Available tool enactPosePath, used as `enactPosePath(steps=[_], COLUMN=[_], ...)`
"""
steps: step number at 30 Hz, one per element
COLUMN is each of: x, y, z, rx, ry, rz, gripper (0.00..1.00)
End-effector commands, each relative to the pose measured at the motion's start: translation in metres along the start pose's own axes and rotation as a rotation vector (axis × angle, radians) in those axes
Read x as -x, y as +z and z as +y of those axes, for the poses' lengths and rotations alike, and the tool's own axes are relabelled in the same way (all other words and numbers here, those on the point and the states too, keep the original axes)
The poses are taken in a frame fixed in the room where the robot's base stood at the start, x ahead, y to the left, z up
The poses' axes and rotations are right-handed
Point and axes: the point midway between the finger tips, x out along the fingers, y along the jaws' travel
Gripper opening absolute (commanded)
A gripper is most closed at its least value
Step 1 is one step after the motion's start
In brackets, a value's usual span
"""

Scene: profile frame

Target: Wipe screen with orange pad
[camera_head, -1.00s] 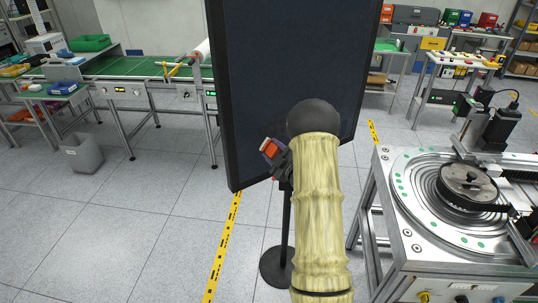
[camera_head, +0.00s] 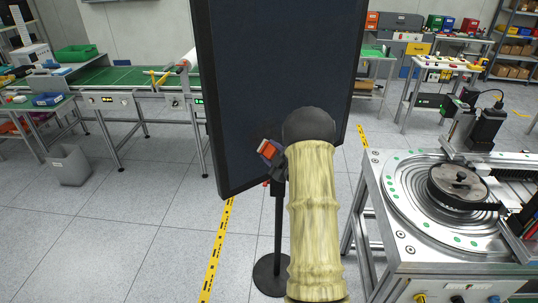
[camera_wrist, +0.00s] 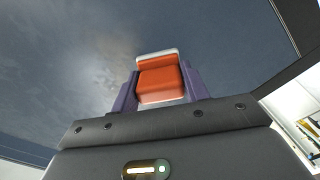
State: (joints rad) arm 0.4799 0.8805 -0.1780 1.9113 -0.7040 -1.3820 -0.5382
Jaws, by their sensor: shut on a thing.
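The screen (camera_head: 260,75) is a tall dark panel with a black frame on a stand, straight ahead of me. It also fills most of the wrist view (camera_wrist: 60,60), with a hazy lighter patch on its surface. My gripper (camera_wrist: 160,82) is shut on the orange pad (camera_wrist: 162,80), which has a pale far edge. In the head view the pad (camera_head: 267,149) shows small at the screen's lower part, left of my arm. The pad is at or very close to the screen surface; I cannot tell whether it touches. My arm hides part of the screen's lower right.
A metal machine table (camera_head: 430,225) with a round turntable stands close on the right. A green conveyor (camera_head: 130,77) and a grey bin (camera_head: 68,165) are at the left. Yellow-black tape (camera_head: 215,255) runs along the floor. The floor at lower left is clear.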

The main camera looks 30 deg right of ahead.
Motion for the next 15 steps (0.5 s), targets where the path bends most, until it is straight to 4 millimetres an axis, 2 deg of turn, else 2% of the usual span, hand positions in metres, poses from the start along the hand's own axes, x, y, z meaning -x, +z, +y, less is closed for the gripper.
enactPosePath(steps=[5,15], x=[-0.001,-0.001], y=[0.001,0.019], z=[0.001,0.015], rx=[0.001,0.002], ry=[0.001,0.002], rz=[0.003,0.004], gripper=[0.27,0.27])
